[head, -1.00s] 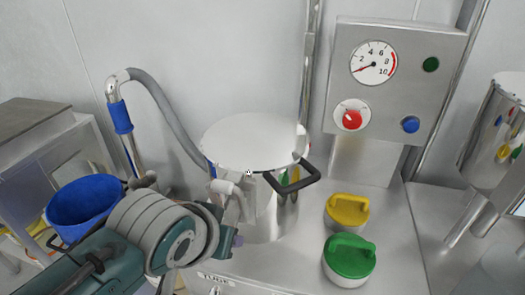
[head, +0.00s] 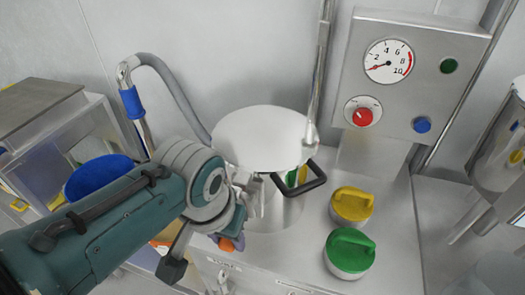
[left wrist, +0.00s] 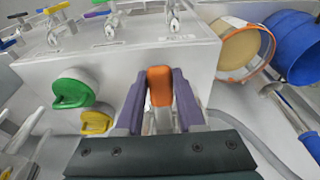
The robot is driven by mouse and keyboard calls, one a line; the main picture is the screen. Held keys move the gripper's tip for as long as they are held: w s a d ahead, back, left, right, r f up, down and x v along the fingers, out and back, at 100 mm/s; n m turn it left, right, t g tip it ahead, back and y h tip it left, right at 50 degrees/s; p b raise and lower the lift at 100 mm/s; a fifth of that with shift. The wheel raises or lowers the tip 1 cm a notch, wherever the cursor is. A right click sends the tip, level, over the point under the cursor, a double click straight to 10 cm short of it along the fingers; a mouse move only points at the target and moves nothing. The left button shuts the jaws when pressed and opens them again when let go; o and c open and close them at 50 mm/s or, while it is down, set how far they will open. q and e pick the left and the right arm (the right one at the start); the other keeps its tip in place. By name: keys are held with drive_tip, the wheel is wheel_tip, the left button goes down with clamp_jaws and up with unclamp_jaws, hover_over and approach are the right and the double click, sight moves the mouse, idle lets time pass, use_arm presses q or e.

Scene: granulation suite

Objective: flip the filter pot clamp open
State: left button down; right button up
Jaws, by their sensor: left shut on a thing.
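The filter pot (head: 277,212) is a silver cylinder on the steel cabinet, with a flat round lid (head: 262,136) and a black handle (head: 305,187) at its right. A silver clamp part (head: 250,190) shows at the pot's front left, partly hidden by my left arm. In the left wrist view an orange grip (left wrist: 160,88) lies between the purple fingers of my left gripper (left wrist: 159,105), which is shut on it. It looks like the clamp lever's handle. In the head view the gripper (head: 232,236) is beside the pot's front left, mostly behind my wrist. My right gripper is not in view.
Yellow (head: 352,205) and green (head: 349,253) handled caps stand right of the pot. A gauge panel (head: 411,80) rises behind them. A grey hose (head: 175,95) arches at the back left. A blue bucket (head: 98,178) is at the left.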

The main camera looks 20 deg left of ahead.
sight(227, 242)
use_arm(q)
drive_tip(key=shift+w+r, duration=0.5)
drive_tip(key=shift+w, duration=0.25)
drive_tip(key=c, duration=0.9)
unclamp_jaws()
drive_tip(key=shift+w, duration=0.1)
drive_tip(key=shift+o, duration=0.9)
drive_tip(key=shift+w+r+t, duration=0.15)
drive_tip(key=shift+w+t, duration=0.15)
drive_tip(key=shift+o, duration=1)
drive_tip(key=shift+s+f, duration=0.2)
drive_tip(key=shift+s, duration=0.05)
drive_tip(key=p+v, duration=0.4)
drive_tip(key=v, duration=0.6)
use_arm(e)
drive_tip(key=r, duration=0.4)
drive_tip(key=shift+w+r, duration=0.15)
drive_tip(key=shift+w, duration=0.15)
use_arm(q)
drive_tip(key=shift+w, duration=0.1)
drive_tip(key=shift+c, duration=0.2)
